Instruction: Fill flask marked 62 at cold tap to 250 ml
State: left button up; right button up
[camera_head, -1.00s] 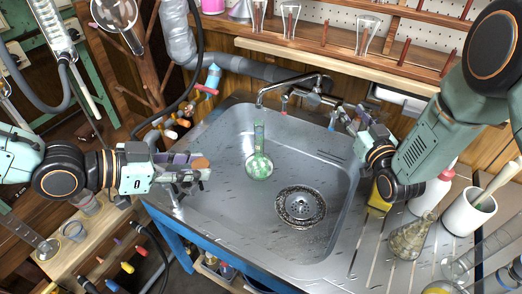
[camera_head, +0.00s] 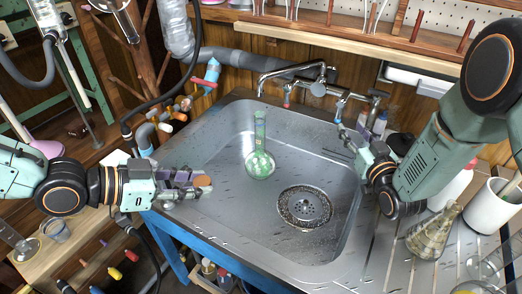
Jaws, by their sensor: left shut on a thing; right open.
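My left gripper (camera_head: 200,184) is at the sink's left rim, shut on a small brown round thing (camera_head: 203,181), apart from the flask. My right gripper (camera_head: 352,140) is open and empty at the sink's back right, just in front of the tap's right-hand handle (camera_head: 345,110).
The steel sink (camera_head: 225,215) has a round drain (camera_head: 304,207) right of the flask. On the right-hand drainboard are a conical flask (camera_head: 432,232), a white pot (camera_head: 492,208) and other glassware. A shelf with glassware runs along the back. The sink's front middle is clear.

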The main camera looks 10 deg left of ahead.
aim_at(340, 113)
pick_arm(q)
notch_tip(340, 113, down, 3)
jog(key=b, duration=0.3)
jog(key=shift+a+f, duration=0.1)
jog(key=shift+f, duration=0.05)
pick_arm(e)
jog(key=x, duration=0.5)
jog(key=shift+w+a, duration=0.3)
jog(key=shift+w, duration=0.05)
pick_arm(q)
jog(key=shift+s+a+f+b, duration=0.1)
jog(key=shift+f+b, duration=0.6)
jog(key=shift+b, duration=0.1)
pick_arm(e)
jog(key=shift+x, duration=1.05)
jog(key=shift+w+r, duration=0.15)
jog(key=shift+c, duration=1.2)
pick_arm(q)
jog(key=shift+r, duration=0.1)
pick_arm(e)
grip_shut()
jog(key=shift+r, duration=0.1)
